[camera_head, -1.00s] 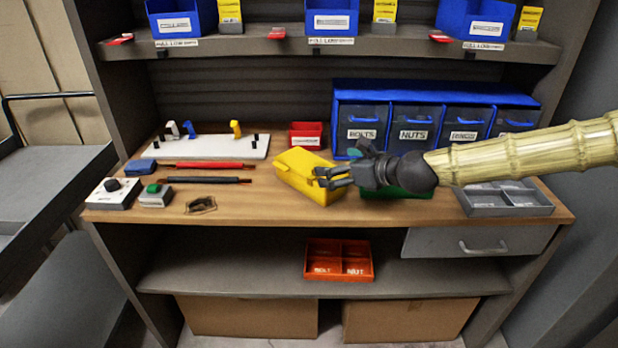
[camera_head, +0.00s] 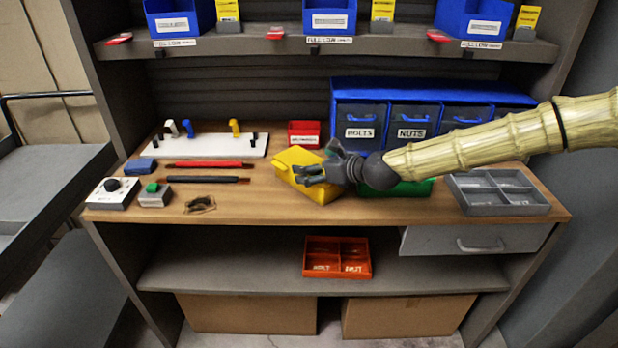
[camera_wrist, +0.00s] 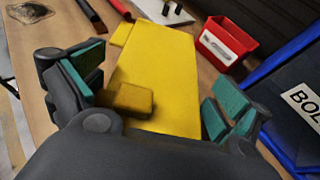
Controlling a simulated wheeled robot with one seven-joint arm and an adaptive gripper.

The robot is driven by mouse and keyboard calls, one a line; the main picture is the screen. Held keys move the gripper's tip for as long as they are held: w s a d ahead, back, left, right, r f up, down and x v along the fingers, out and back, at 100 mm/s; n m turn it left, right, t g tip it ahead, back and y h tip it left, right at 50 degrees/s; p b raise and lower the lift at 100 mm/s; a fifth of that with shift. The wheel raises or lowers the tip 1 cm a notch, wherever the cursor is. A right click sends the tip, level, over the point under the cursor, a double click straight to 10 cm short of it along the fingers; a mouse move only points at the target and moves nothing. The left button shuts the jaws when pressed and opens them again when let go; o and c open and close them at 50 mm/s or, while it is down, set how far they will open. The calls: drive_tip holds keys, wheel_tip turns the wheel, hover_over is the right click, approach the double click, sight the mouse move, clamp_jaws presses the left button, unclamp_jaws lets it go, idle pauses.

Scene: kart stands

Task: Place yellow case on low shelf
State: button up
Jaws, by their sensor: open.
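The yellow case (camera_head: 297,162) lies on the wooden worktop, near its middle. My gripper (camera_head: 308,174) is over the case's front right part in the head view and hides some of it. In the wrist view the case (camera_wrist: 160,75) lies between the two open fingers (camera_wrist: 150,95), with green pads on either side and a raised yellow block on its near part. I cannot tell whether the pads touch it. The low shelf (camera_head: 225,270) is below the worktop and carries an orange divided tray (camera_head: 337,258) near its middle.
A red bin (camera_head: 304,134) stands behind the case. A blue drawer unit (camera_head: 420,92) is behind right, and a green item (camera_head: 410,187) is beside my gripper. A grey drawer (camera_head: 470,239) hangs at the right. The low shelf's left part is clear.

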drive_tip(key=shift+c, duration=0.4)
drive_tip(key=shift+s, duration=0.1)
drive_tip(key=c, duration=1.6)
